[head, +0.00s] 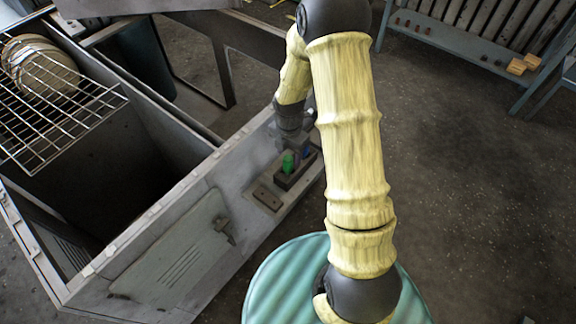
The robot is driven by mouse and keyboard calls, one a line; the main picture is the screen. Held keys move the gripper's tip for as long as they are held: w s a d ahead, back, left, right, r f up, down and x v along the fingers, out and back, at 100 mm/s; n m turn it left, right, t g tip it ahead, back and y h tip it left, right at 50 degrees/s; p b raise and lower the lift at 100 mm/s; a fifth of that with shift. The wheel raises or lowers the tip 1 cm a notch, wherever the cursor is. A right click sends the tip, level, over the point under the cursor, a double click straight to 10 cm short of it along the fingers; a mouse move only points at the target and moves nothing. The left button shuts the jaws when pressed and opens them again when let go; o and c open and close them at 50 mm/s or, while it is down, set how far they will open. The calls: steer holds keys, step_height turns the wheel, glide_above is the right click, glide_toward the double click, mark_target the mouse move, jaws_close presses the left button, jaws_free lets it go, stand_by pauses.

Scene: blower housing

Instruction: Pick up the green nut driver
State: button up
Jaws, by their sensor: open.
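The green nut driver (288,162) is small in the head view. Its green handle stands in or on a small dark block (294,177) on the ledge of the grey metal housing. My gripper (298,150) is at the end of my yellow-sleeved arm, just above and beside the green handle. It is open. The fingers are small and dark here, and I cannot tell whether they touch the driver. A bluish-purple piece (305,153) shows just right of the green handle, partly hidden by the gripper.
A flat brown plate (267,197) lies on the ledge in front of the block. The housing (165,262) has a deep open cavity at left, with a wire rack (45,110) holding round discs over it. A slatted bench (470,30) stands at upper right. The floor at right is clear.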

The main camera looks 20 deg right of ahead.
mark_target(289, 158)
steer(key=shift+a+f, duration=0.15)
steer(key=shift+f, duration=2.45)
jaws_close()
steer(key=shift+r, duration=0.15)
step_height(289, 158, up, 10)
steer(key=shift+f+p, duration=0.1)
steer(key=shift+p, duration=0.2)
